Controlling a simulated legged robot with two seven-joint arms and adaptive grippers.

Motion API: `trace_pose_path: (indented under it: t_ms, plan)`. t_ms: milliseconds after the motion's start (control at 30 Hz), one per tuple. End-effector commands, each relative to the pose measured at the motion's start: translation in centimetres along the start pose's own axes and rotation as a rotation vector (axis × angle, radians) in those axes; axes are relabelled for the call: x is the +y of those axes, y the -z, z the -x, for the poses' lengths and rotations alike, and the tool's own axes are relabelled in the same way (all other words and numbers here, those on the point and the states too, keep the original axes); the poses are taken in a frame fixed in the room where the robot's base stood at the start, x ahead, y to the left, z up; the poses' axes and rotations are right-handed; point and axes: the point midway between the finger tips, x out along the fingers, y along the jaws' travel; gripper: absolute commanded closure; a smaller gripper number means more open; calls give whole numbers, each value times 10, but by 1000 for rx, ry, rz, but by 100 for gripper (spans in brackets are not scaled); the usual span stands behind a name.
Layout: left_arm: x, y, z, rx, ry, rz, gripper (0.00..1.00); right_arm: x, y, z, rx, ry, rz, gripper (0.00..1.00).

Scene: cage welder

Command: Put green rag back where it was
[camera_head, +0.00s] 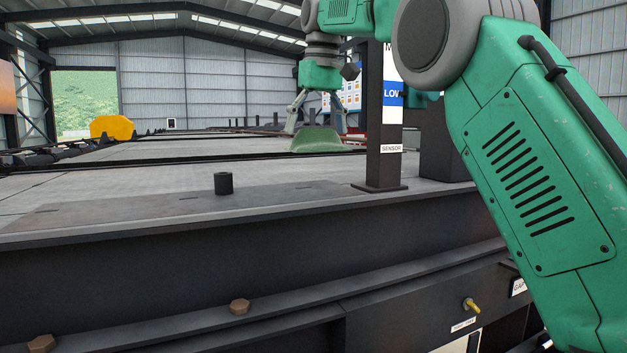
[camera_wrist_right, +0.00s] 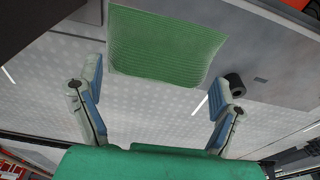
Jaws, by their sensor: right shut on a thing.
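The green rag (camera_head: 316,143) shows below my right gripper (camera_head: 316,127) in the head view, over the grey table top. In the head view I cannot tell whether the rag touches the surface. My left gripper is in neither view.
A dark post with a SENSOR label (camera_head: 391,150) stands just right of the gripper. A short black cylinder (camera_head: 223,183) stands near the front edge of the table top (camera_head: 120,195). A yellow block (camera_head: 112,128) is at the back left. The table surface left of the gripper is mostly clear.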

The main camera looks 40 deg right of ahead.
Motion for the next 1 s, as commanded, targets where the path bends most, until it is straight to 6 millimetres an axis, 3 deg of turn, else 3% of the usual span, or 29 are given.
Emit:
trace_pose_path:
  t_ms: [200,600,867,900,933,1000]
  plan:
    - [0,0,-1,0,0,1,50,0,-2,-35,-6,-1,1,36]
    - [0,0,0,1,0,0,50,5,-9,-81,-6,4,0,36]
    - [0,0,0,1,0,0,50,1,-9,-86,-3,1,1,36]
    - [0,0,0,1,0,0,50,1,-9,-86,-4,1,1,6]
    - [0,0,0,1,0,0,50,0,-9,-86,-4,1,1,0]
    - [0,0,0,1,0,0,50,0,-10,-85,-4,0,1,0]
